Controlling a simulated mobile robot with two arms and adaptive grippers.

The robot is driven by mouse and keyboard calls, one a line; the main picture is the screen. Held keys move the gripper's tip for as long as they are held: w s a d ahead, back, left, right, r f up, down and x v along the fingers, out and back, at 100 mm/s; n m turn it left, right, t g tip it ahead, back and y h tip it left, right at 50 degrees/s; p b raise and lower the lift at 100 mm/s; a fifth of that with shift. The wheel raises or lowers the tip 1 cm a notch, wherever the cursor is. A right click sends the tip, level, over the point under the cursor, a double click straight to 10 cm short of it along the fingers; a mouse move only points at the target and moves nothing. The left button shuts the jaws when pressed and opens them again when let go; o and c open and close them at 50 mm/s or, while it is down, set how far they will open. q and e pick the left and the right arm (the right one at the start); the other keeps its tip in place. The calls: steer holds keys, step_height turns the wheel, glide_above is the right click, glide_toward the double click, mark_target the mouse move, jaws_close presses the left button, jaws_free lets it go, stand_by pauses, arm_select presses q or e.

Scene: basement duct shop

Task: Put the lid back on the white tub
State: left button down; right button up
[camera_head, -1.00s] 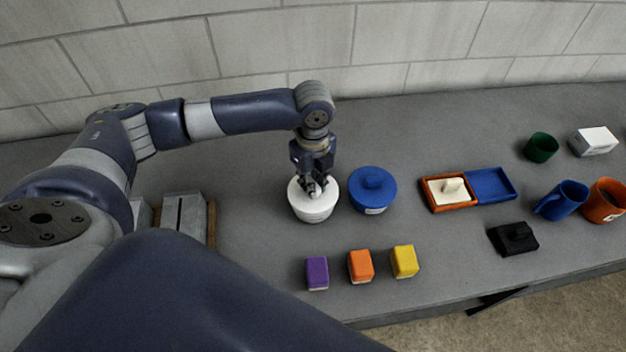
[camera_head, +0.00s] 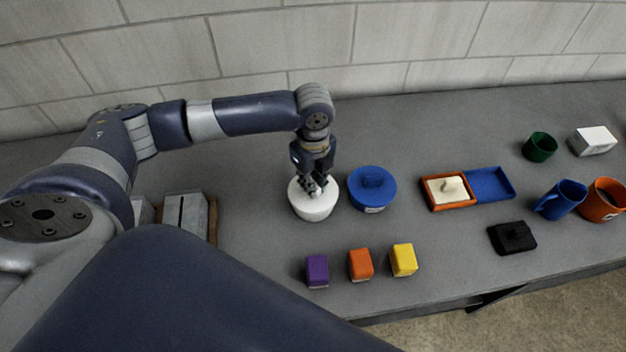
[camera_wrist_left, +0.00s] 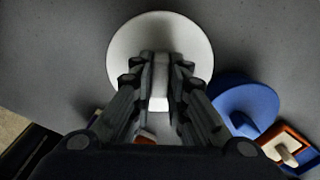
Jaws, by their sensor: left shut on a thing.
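The white tub (camera_head: 315,214) stands upright on the grey bench, left of the blue lidded tub (camera_head: 371,198). My left gripper (camera_head: 317,186) points down over its top. It is shut on the upright handle of the round white lid (camera_head: 299,192). In the left wrist view the lid (camera_wrist_left: 130,45) shows as a full white disc under the fingers (camera_wrist_left: 161,75), with the pale handle between them. The lid lies over the tub's mouth with no clear gap; whether it is fully seated I cannot tell. My right gripper is not in view.
Purple (camera_head: 317,272), orange (camera_head: 361,265) and yellow (camera_head: 404,260) blocks stand in front. To the right are an orange-and-blue tray (camera_head: 490,184), a black lidded box (camera_head: 513,238), mugs (camera_head: 567,199) and a white box (camera_head: 593,141). A grey box (camera_head: 186,214) is at left.

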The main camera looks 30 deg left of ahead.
arm_select(q)
steer(key=shift+p, duration=0.5)
stand_by(0.3)
stand_by(0.4)
steer(key=c, duration=1)
jaws_free()
step_height(320, 180, up, 5)
steer(key=p, duration=0.5)
steer(key=shift+f, duration=0.1)
steer(key=shift+r, duration=1.1)
steer(key=shift+c, duration=0.3)
jaws_close()
